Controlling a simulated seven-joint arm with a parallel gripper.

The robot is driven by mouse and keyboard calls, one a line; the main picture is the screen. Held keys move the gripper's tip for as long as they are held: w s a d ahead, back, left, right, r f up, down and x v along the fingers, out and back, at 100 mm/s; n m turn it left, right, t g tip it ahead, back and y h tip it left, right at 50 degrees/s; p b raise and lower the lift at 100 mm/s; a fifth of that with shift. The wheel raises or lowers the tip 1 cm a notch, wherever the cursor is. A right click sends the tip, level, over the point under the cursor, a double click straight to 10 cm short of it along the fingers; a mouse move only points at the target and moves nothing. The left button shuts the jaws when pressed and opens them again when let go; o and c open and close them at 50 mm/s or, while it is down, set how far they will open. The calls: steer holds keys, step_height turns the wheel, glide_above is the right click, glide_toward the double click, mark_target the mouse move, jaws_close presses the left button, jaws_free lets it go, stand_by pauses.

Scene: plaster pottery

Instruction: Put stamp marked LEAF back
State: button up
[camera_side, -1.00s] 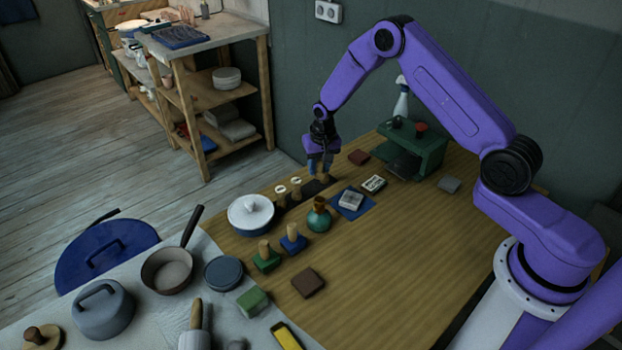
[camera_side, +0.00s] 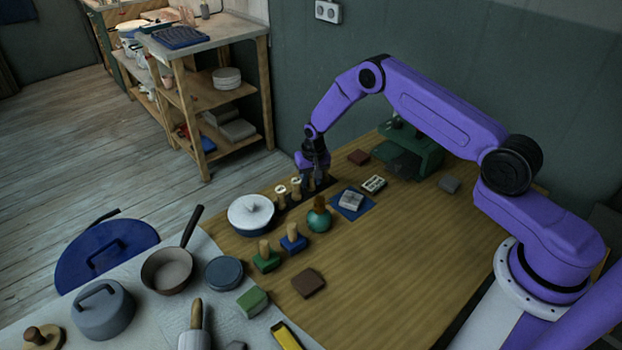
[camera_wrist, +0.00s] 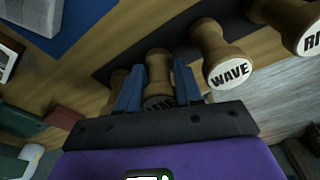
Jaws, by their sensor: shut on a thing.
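My gripper (camera_side: 316,176) is low over the dark stamp rack (camera_wrist: 125,55) near the table's far left edge. In the wrist view its blue fingers (camera_wrist: 158,92) are closed on a wooden stamp (camera_wrist: 158,68). Another wooden stamp (camera_wrist: 117,90) is partly hidden behind the left finger. I cannot tell whether the held stamp touches the rack.
A green press-like box (camera_side: 412,155) is at the back right. The table's right middle is clear.

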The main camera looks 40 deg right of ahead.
steer(key=shift+f, duration=0.1)
steer(key=o, duration=0.6)
steer(key=r, duration=0.3)
steer(key=s+r, duration=0.1)
steer(key=r, duration=0.7)
steer(key=shift+s+a+r, duration=0.15)
steer(key=shift+s+a, duration=0.15)
steer(key=s+a+r+n, duration=0.4)
steer(key=s+a+r, duration=0.25)
steer(key=s, duration=0.25)
steer(key=s+a+r+n, duration=0.4)
steer(key=s+a+r, duration=0.2)
steer(key=s+r, duration=0.25)
steer(key=s+d+r+n, duration=0.1)
steer(key=s+d+n, duration=0.1)
steer(key=s, duration=0.7)
steer(key=s+d+r+n+g, duration=0.1)
steer(key=s+n, duration=0.3)
steer(key=s, duration=0.4)
steer(key=s+d+r+n+y, duration=0.1)
steer(key=s+d+n, duration=0.1)
steer(key=s, duration=0.7)
steer(key=shift+s+d+r+n+g, duration=0.3)
steer(key=shift+s+d+n, duration=0.1)
steer(key=shift+n, duration=0.1)
